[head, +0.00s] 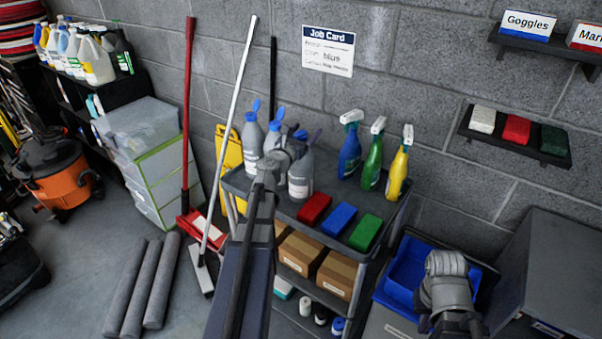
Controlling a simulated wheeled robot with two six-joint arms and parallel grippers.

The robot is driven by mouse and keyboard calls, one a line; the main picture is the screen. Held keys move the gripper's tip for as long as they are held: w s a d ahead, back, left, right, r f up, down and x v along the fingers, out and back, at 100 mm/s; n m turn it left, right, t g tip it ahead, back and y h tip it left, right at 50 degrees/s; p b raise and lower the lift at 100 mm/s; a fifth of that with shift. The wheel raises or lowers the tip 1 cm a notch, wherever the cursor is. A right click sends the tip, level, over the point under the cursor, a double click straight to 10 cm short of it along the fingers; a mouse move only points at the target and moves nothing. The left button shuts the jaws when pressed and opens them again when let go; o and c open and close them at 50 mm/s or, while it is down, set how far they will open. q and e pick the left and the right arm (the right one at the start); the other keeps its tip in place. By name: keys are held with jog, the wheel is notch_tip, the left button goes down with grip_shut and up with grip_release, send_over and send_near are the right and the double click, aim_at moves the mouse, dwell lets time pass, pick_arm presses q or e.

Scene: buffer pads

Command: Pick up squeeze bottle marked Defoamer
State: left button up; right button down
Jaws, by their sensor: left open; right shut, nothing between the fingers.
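One bottle (252,141) is at the left, one (271,138) is behind my gripper, and one (300,183) is at the right. Their labels are too small to read, so I cannot tell which is marked Defoamer. My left gripper (290,140) is open among the bottle tops and partly hides them. I cannot tell whether it touches one. My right gripper (446,262) is shut and empty in front of the blue bin.
The grey cart (285,210) also holds red, blue and green pads (338,218) and blue, green and yellow spray bottles (373,160). A blue bin (402,268) stands right of it. Mop and broom handles (232,125) lean left of it.

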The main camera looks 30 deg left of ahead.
pick_arm(q)
grip_shut()
dwell(0.7)
dwell(0.7)
